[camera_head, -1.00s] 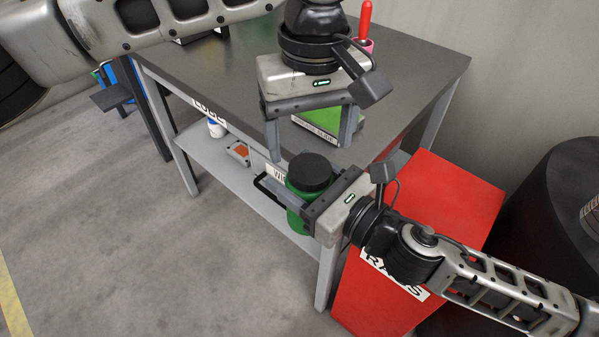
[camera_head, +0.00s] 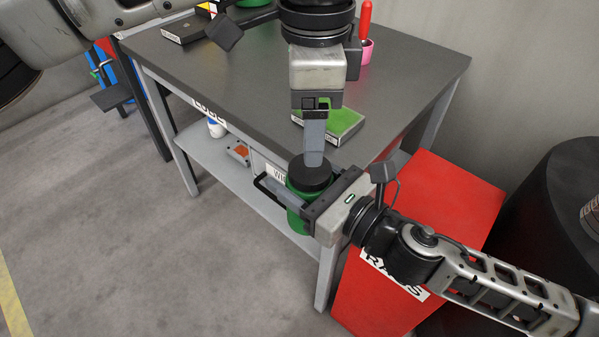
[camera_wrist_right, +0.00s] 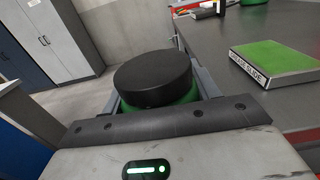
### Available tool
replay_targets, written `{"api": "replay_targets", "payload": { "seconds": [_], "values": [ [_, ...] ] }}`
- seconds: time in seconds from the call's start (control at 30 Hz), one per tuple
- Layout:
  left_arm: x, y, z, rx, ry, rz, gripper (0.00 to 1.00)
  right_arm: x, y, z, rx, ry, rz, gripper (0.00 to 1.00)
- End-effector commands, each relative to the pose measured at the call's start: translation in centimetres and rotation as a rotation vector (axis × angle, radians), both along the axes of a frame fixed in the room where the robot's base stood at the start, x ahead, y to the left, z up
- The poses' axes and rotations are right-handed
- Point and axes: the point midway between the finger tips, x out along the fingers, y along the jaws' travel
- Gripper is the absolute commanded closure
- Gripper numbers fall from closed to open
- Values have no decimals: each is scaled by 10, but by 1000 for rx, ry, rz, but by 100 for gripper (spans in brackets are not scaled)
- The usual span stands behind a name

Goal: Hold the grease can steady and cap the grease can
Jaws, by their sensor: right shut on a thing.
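The green grease can (camera_head: 297,205) is upright at the table's front corner, held in my right gripper (camera_head: 291,197). The right gripper is shut on the can's sides. The black cap (camera_head: 309,176) sits on top of the can; it also shows in the right wrist view (camera_wrist_right: 153,80), with green below its rim. My left gripper (camera_head: 314,160) points down over the cap, seen edge-on. Its fingertip overlaps the cap's back edge in the head view; I cannot tell whether it touches. Its finger gap is hidden.
A grey table (camera_head: 400,85) holds a green-topped box (camera_head: 338,122), a pink cup (camera_head: 365,52) with a red-handled tool, and a dark box (camera_head: 185,30). A lower shelf (camera_head: 205,160) carries small items. A red rags bin (camera_head: 440,200) stands right, beside a dark drum (camera_head: 560,200).

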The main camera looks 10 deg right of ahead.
Motion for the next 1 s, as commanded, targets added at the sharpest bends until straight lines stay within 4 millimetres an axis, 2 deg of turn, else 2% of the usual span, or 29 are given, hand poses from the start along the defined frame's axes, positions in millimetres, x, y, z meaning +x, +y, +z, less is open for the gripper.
{"api": "replay_targets", "payload": {
  "seconds": [0.1,0.2,0.4,0.83,1.0],
  "values": [
    [0,0,4,-1,0,-273,28,0,0,1,1,-3,1,100],
    [0,0,7,-1,2,-468,28,0,0,1,1,-3,1,100],
    [0,0,10,-1,2,-701,28,0,0,1,1,-3,1,100],
    [0,0,10,0,2,-750,28,0,0,1,1,-3,1,100],
    [0,0,-3,1,3,-749,28,0,0,1,1,-3,1,100]
  ]
}}
